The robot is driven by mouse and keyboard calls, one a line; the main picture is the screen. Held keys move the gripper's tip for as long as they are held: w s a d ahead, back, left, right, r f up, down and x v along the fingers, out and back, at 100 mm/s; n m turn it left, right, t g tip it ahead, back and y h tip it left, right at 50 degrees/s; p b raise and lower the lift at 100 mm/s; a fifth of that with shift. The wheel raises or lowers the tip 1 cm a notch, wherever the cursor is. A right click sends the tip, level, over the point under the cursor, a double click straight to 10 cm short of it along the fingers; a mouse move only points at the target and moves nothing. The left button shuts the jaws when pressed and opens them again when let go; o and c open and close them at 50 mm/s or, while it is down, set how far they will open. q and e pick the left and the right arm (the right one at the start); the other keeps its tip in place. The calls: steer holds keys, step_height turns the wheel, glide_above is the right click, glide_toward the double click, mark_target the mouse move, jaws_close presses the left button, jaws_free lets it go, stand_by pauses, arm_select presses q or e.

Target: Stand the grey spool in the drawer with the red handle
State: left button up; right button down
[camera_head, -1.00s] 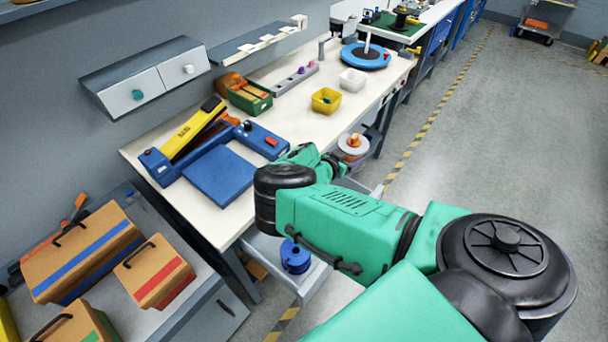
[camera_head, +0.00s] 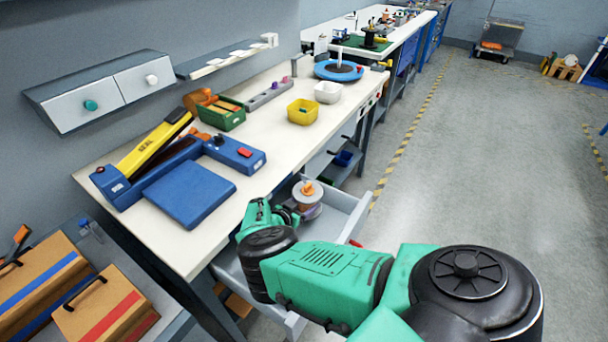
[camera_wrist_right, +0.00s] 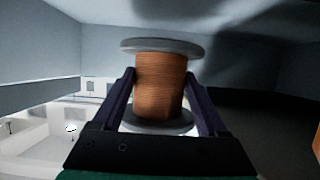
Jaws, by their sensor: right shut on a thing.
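The grey spool (camera_head: 308,190), with grey flanges and copper-orange winding, is upright in my right gripper (camera_head: 287,214). In the right wrist view the two dark fingers close on the spool's winding (camera_wrist_right: 160,85) from both sides, between the flanges. An open grey drawer (camera_head: 336,226) juts from under the workbench, with a bit of red handle (camera_head: 355,243) at its front edge. The spool shows over the drawer's inside; I cannot tell whether its lower flange touches the floor. My right arm hides much of the drawer. My left gripper is out of view.
The white workbench (camera_head: 265,160) lies just left of the gripper, carrying a blue sealing machine (camera_head: 190,192), a yellow bin (camera_head: 302,111) and a white bin (camera_head: 328,92). Another open shelf or drawer with a blue bin (camera_head: 346,158) is beyond.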

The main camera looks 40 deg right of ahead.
step_height(320, 180, down, 4)
steer(key=shift+d+f+b, duration=0.1)
steer(key=shift+b, duration=1.15)
steer(key=shift+f, duration=0.1)
jaws_free()
